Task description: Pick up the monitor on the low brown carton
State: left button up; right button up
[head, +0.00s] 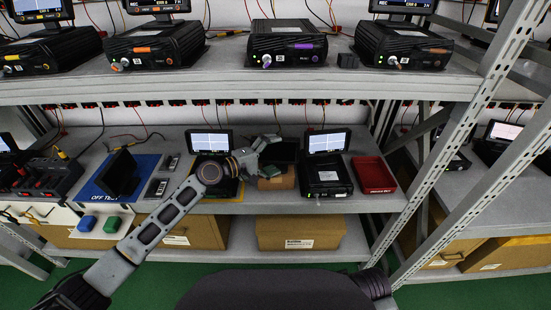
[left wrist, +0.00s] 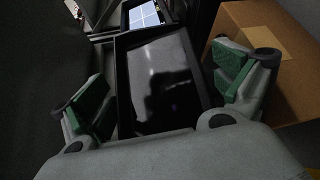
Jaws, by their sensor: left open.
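The monitor (head: 285,150) is a dark, unlit screen in a black frame. In the head view it stands above the low brown carton (head: 277,181) on the middle shelf, partly hidden by my left gripper (head: 268,155). In the left wrist view the monitor (left wrist: 160,85) fills the middle, between the green-padded fingers of my left gripper (left wrist: 165,100). The fingers are open, one on each side of the monitor, and seem apart from it. A brown carton (left wrist: 265,60) shows at the right there. My right gripper is not in view.
Lit monitors stand left (head: 210,142) and right (head: 327,141) of the carton. A red tray (head: 373,173) lies further right, and a blue mat (head: 108,175) lies left. The upper shelf (head: 220,88) with black units is above. Larger cartons (head: 300,232) sit below.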

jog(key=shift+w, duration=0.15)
pick_arm(q)
jog(key=c, duration=1.2)
jog(key=shift+r, duration=0.1)
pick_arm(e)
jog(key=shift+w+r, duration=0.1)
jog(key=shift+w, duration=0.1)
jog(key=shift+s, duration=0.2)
pick_arm(q)
jog(key=shift+r, duration=0.2)
notch_tip(320, 180, up, 2)
jog(key=shift+p, duration=0.55)
notch_tip(320, 180, up, 8)
jog(key=p, duration=0.2)
jog(key=shift+f+p, duration=0.2)
jog(key=shift+p, duration=0.2)
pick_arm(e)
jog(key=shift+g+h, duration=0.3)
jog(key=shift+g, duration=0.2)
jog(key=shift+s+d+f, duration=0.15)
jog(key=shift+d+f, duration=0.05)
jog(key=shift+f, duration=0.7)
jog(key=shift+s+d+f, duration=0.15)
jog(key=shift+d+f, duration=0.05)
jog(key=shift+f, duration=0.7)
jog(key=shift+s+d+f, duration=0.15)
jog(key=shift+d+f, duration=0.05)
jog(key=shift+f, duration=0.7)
